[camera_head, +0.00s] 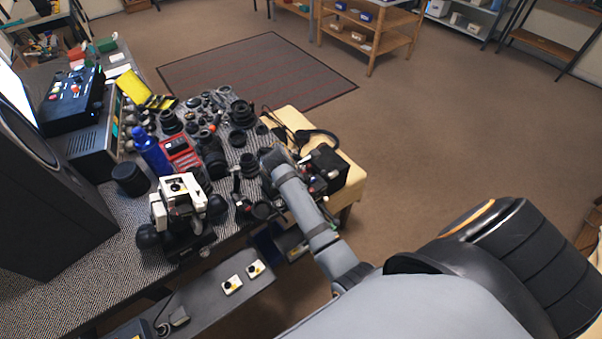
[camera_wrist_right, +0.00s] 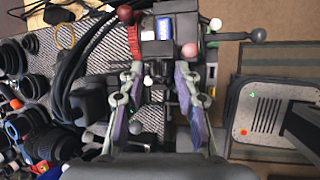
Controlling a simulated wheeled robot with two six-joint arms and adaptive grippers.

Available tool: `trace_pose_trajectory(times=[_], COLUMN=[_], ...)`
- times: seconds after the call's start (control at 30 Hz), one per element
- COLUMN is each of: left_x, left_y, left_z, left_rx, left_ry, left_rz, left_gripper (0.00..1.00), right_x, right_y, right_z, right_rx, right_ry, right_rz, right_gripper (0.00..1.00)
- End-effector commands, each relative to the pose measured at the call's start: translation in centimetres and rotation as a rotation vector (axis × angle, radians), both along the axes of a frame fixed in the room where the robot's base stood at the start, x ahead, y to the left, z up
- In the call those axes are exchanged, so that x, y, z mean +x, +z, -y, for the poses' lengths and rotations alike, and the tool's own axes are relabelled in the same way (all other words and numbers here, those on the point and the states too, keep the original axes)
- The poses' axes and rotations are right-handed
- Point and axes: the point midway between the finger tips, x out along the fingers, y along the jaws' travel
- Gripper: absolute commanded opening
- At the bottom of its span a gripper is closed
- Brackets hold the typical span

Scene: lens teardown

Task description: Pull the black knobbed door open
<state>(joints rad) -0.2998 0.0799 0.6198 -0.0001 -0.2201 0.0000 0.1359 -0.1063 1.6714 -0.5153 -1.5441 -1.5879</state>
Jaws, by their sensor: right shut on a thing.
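A black boxy device (camera_head: 345,172) with small red and white parts sits at the right end of the bench, over a pale yellow surface. In the right wrist view it appears as a dark body (camera_wrist_right: 181,35) with coloured round knobs and a blue-white part. My right gripper (camera_head: 305,176) is at its near left side. In the wrist view, my right gripper (camera_wrist_right: 160,88) has its two fingers on either side of a dark part of the device, shut on it. The knob and the door's edge are hard to make out between the fingers. My left gripper is not in view.
Lenses and lens rings (camera_head: 210,115) crowd the bench left of my right arm. A blue bottle (camera_head: 151,152), red meter (camera_head: 181,153) and white-and-black device (camera_head: 178,190) stand further left. Black cables (camera_wrist_right: 88,65) lie beside the right gripper. Open floor (camera_head: 430,140) lies right of the bench.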

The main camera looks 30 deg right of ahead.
Motion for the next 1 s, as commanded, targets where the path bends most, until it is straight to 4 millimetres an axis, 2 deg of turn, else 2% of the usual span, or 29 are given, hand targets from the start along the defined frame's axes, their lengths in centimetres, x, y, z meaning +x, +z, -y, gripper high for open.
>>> trace_pose_trajectory(times=[0.2,0.67,0.7,0.8,1.0], left_x=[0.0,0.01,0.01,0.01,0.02], left_y=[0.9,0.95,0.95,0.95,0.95], left_z=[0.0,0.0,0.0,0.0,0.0], left_rx=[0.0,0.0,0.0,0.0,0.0], left_ry=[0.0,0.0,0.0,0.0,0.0], left_rz=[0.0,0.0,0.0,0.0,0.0], left_gripper=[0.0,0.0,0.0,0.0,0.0], right_x=[-0.01,0.01,0.01,0.01,0.0], right_y=[-0.07,-0.2,-0.2,-0.2,-0.22], right_z=[-0.28,-0.2,-0.2,-0.21,-0.24], right_rx=[-0.053,-0.069,-0.069,-0.068,-0.068], right_ry=[-0.001,-0.003,-0.003,-0.002,-0.002], right_rz=[0.005,0.008,0.008,0.008,0.006], right_gripper=[0.01,0.01,0.34,0.46,0.46])
